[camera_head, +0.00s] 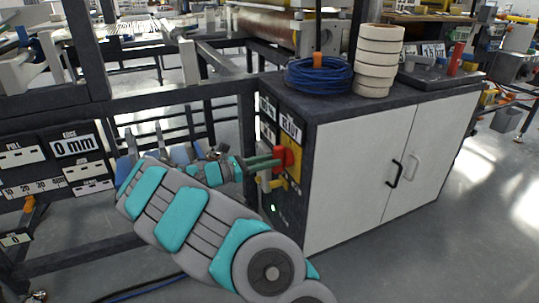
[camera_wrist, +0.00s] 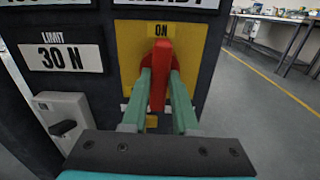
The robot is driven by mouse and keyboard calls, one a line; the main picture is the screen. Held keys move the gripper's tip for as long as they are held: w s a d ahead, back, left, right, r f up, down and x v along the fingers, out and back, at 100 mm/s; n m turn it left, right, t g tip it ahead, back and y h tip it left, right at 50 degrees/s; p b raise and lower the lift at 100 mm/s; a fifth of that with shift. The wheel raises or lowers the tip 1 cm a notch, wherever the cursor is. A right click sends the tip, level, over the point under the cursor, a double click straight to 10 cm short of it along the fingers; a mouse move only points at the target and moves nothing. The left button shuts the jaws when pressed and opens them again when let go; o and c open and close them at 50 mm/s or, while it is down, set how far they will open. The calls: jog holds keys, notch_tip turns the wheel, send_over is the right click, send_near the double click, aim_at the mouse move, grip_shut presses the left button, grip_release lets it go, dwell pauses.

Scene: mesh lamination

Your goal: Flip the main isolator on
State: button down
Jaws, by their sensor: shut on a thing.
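The main isolator is a red handle (camera_head: 284,158) on a yellow plate (camera_wrist: 129,42) on the side of a dark cabinet. In the wrist view the red handle (camera_wrist: 161,62) stands upright, its top just below the ON label (camera_wrist: 161,30). My gripper (camera_wrist: 160,88) has one green finger on each side of the handle and is shut on it. In the head view my gripper (camera_head: 272,162) reaches the handle from the left. The lower part of the plate is partly hidden by the fingers.
A LIMIT 30 N label (camera_wrist: 63,58) and a grey switch box (camera_wrist: 63,118) sit left of the plate. A blue cable coil (camera_head: 320,76) and stacked tape rolls (camera_head: 376,60) stand on the cabinet top (camera_head: 335,100). Dark frame bars (camera_head: 90,60) stand left.

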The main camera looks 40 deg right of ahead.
jog(key=shift+n, duration=0.3)
dwell(0.4)
jog(key=c, duration=0.7)
grip_release()
jog(key=v, duration=0.7)
jog(key=shift+w+a+b, duration=0.1)
jog(key=shift+a+b, duration=0.25)
jog(key=shift+a, duration=0.05)
